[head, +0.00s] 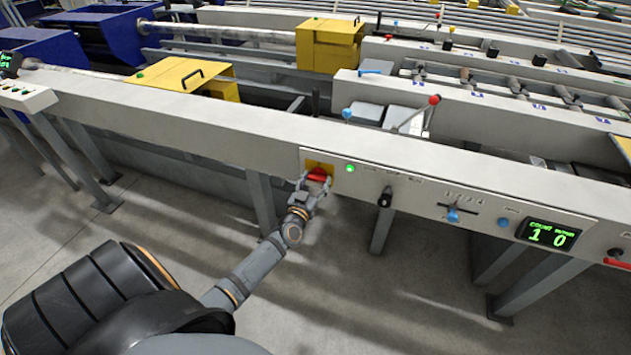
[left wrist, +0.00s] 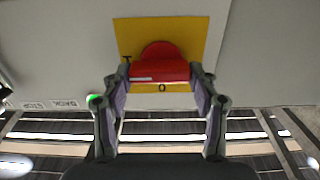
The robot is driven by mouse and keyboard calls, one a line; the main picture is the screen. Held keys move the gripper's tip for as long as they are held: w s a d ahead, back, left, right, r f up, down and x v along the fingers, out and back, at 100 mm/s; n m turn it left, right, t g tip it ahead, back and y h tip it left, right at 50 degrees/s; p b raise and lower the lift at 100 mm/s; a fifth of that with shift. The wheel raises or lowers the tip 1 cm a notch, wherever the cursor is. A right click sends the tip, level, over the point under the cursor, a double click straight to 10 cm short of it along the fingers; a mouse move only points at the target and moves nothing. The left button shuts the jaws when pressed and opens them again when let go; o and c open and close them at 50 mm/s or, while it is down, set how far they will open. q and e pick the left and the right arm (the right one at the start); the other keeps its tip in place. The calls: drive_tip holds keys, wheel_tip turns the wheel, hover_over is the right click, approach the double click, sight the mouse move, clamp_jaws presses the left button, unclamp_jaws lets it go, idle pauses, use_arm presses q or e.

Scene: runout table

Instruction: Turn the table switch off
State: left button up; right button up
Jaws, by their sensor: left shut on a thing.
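The table switch is a red rotary knob (head: 318,174) on a yellow plate (head: 312,165), set in the front panel of the runout table. In the left wrist view the red knob (left wrist: 160,70) shows on its yellow plate (left wrist: 190,35), its grip bar lying across the picture. A mark like "I" is at its left and an "O" is just below it. My left gripper (head: 316,181) is shut on the knob, with a finger on each side of the bar (left wrist: 160,80). My right gripper is not in view.
A lit green lamp (head: 350,169) is right of the switch. Further right are a black lever (head: 385,197), a blue-handled selector (head: 454,213), a blue button (head: 503,223) and a display (head: 549,235) reading "1 0". Open floor (head: 180,235) lies before the table.

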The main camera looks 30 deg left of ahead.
use_arm(q)
drive_tip(key=shift+n, duration=0.4)
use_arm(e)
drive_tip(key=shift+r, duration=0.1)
use_arm(q)
drive_tip(key=n, duration=0.3)
drive_tip(key=shift+a+n+p, duration=0.1)
drive_tip(key=shift+n+p, duration=0.2)
drive_tip(key=shift+p, duration=0.05)
drive_tip(key=n, duration=0.4)
drive_tip(key=shift+n, duration=0.3)
drive_tip(key=n, duration=0.3)
drive_tip(key=shift+a+f+n, duration=0.1)
drive_tip(key=shift+a+n, duration=0.05)
drive_tip(key=shift+n, duration=0.15)
drive_tip(key=n+b, duration=0.1)
drive_tip(key=n, duration=0.3)
drive_tip(key=shift+s+f, duration=0.1)
drive_tip(key=shift+n, duration=0.6)
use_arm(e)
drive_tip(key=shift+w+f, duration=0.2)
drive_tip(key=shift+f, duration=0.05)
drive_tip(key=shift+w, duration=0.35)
use_arm(q)
drive_tip(key=shift+n, duration=0.3)
